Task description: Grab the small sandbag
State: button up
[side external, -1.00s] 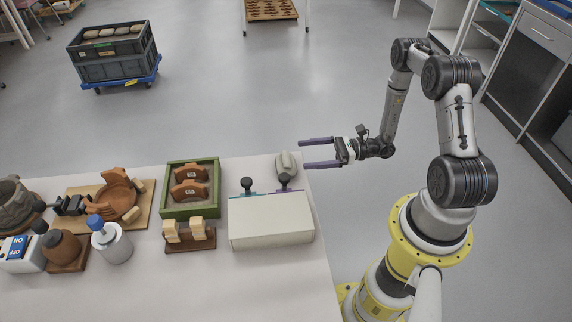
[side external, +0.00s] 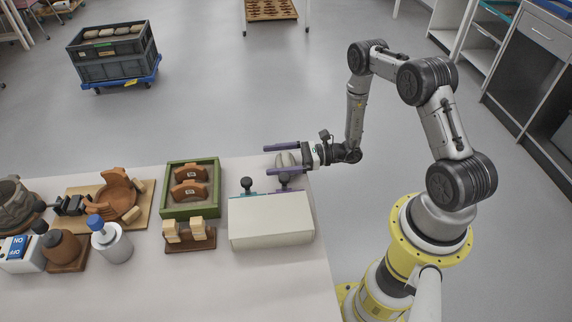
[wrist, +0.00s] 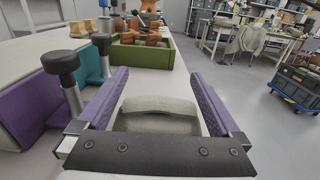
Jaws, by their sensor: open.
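The small sandbag (side external: 287,160) is a pale grey-beige pouch on the far right corner of the white table. In the wrist view the sandbag (wrist: 160,115) lies between the two purple fingers, near the palm. My gripper (side external: 275,161) is open, with one finger on each side of the bag. In the wrist view my gripper (wrist: 155,85) points along the table's edge. The fingers show gaps to the bag, and whether either one touches it I cannot tell. The bag is partly hidden by the gripper in the side view.
A pale box (side external: 271,220) with two black-knobbed clamps stands close beside the near finger; one knob (wrist: 60,62) looms at left in the wrist view. A green tray (side external: 166,190) with terracotta sherds lies beyond. A wooden block stand (side external: 190,244) is in front of the tray. Floor is clear at right.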

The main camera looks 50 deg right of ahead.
grip_shut()
dwell(0.4)
jog(key=shift+r, duration=0.1)
